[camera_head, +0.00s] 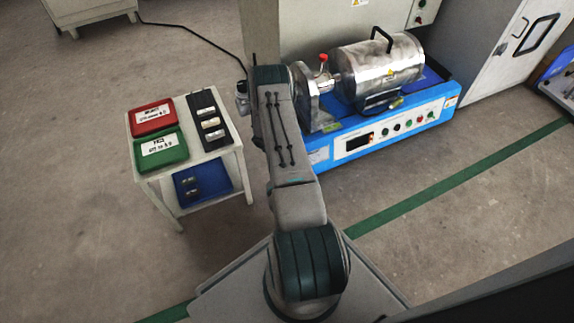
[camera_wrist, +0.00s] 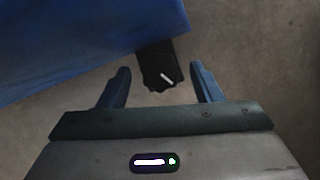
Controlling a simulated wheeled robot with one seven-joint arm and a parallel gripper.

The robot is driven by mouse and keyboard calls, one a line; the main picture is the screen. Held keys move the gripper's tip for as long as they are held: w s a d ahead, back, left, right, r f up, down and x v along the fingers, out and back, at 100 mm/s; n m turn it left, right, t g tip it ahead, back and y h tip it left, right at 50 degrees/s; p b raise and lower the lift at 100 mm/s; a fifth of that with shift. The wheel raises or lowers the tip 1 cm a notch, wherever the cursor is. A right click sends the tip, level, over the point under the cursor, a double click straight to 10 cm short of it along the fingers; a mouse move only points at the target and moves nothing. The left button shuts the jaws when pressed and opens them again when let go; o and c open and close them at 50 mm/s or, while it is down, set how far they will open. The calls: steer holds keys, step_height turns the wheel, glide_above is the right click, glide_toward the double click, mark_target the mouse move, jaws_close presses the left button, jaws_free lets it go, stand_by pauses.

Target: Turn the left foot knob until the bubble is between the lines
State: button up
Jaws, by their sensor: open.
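The wrist view shows a black knob (camera_wrist: 160,75) with a white mark, just beyond the edge of a blue surface (camera_wrist: 70,40). My gripper (camera_wrist: 161,68) is open, with one finger on each side of the knob. Gaps show between the knob and both fingers, and nothing is gripped. In the head view the blue-based machine (camera_head: 318,155) stands behind and right of my arm. My arm hides its left end, and I cannot make out the gripper or knob there. I cannot make out a bubble or its lines in either view.
A small cart (camera_head: 160,190) with a red tray (camera_head: 152,112), a green tray (camera_head: 165,165) and a black holder (camera_head: 222,137) stands left of my arm. A blue bin (camera_head: 180,195) sits on its lower shelf.

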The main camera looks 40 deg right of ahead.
steer(key=p+v, duration=0.3)
steer(key=v, duration=0.4)
steer(key=shift+r, duration=0.15)
stand_by(0.3)
